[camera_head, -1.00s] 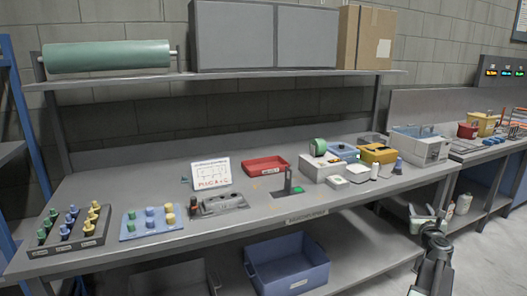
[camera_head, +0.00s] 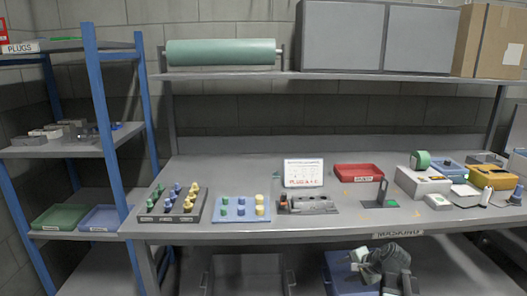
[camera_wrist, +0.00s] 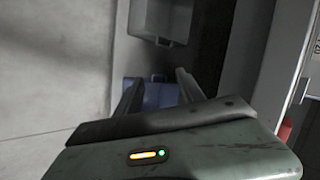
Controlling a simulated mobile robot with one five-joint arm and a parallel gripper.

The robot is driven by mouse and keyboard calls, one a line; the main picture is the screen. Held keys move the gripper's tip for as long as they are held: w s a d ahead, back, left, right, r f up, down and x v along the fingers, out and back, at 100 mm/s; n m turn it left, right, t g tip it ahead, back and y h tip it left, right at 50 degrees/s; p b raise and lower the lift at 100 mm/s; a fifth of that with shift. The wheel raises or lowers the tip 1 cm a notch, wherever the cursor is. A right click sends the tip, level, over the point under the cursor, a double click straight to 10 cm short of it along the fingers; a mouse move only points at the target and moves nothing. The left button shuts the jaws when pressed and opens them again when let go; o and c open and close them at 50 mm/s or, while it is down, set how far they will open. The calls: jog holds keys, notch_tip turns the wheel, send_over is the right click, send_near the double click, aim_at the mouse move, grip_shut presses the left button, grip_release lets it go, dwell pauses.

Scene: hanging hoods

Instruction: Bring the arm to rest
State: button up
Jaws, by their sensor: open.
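My arm (camera_head: 385,265) shows at the lower right of the head view, bent low in front of the workbench (camera_head: 290,233). It covers part of a blue bin (camera_head: 340,275) under the bench. In the wrist view my gripper (camera_wrist: 158,80) has its two dark fingers apart, with nothing held between them. A blue shape shows beyond and between the fingers, and I cannot tell how far off it is. In the head view the fingertips are too small to make out clearly.
A blue-framed shelf (camera_head: 97,85) stands at the left. Wrist view: pale surface left, grey panel right.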

jog(key=s+a+f+n+g+h, duration=0.2)
jog(key=s+a+f+n+g, duration=0.15)
jog(key=s+a+n, duration=0.35)
jog(key=s+a+f+n+g+h, duration=0.1)
jog(key=s+a+f+n+g, duration=0.1)
jog(key=s+a+n+g, duration=0.5)
notch_tip(320, 180, up, 19)
jog(key=a+m+t+p, duration=0.1)
jog(key=t+p, duration=0.2)
jog(key=p, duration=1.6)
jog(key=shift+w+a+r+p, duration=0.2)
jog(key=shift+w+a+p, duration=0.1)
jog(key=shift+w+p, duration=0.1)
jog(key=shift+o, duration=0.9)
jog(key=shift+f, duration=0.2)
